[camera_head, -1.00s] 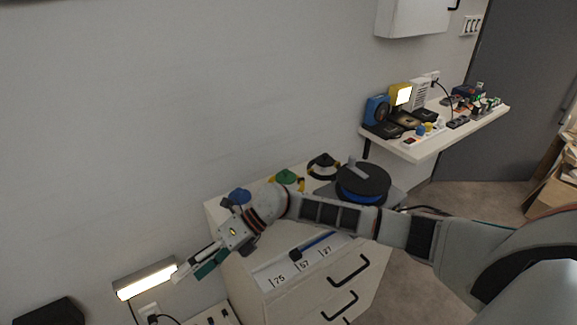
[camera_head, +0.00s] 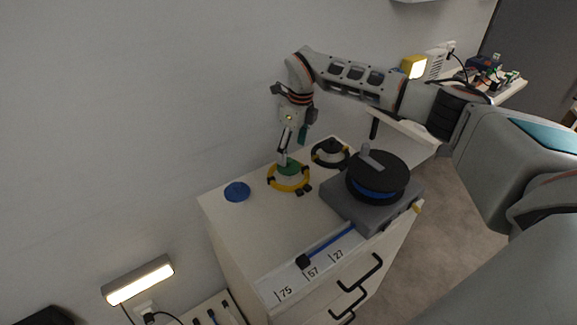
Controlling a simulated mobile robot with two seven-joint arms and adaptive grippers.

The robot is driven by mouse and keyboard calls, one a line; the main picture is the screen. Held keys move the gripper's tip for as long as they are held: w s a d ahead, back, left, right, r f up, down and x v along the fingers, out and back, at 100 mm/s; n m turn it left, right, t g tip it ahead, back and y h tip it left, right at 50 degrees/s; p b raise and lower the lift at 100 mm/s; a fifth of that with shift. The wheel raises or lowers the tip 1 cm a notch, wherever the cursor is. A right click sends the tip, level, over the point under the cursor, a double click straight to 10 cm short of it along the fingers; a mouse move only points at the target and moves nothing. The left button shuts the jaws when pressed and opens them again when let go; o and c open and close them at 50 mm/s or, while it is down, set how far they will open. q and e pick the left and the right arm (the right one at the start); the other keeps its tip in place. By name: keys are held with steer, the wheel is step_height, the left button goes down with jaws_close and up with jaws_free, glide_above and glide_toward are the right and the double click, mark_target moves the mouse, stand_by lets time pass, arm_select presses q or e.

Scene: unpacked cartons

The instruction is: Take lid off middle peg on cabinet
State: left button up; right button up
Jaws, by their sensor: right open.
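The cabinet (camera_head: 222,228) is white, with three round items in a row along its back. The peg itself is hidden. My left gripper is out of view.
A grey device (camera_head: 404,200) with a black and blue disc (camera_head: 377,178) stands at the cabinet's right. A blue rod (camera_head: 330,245) lies by the number labels at the front. A cluttered shelf (camera_head: 420,140) is behind my right arm.

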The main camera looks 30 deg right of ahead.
mark_target(289, 159)
steer(key=f, duration=0.3)
steer(key=a+f, duration=0.1)
steer(key=f, duration=0.1)
steer(key=shift+w, duration=0.4)
steer(key=c, duration=1)
steer(key=shift+o, duration=0.2)
steer(key=shift+r, duration=0.1)
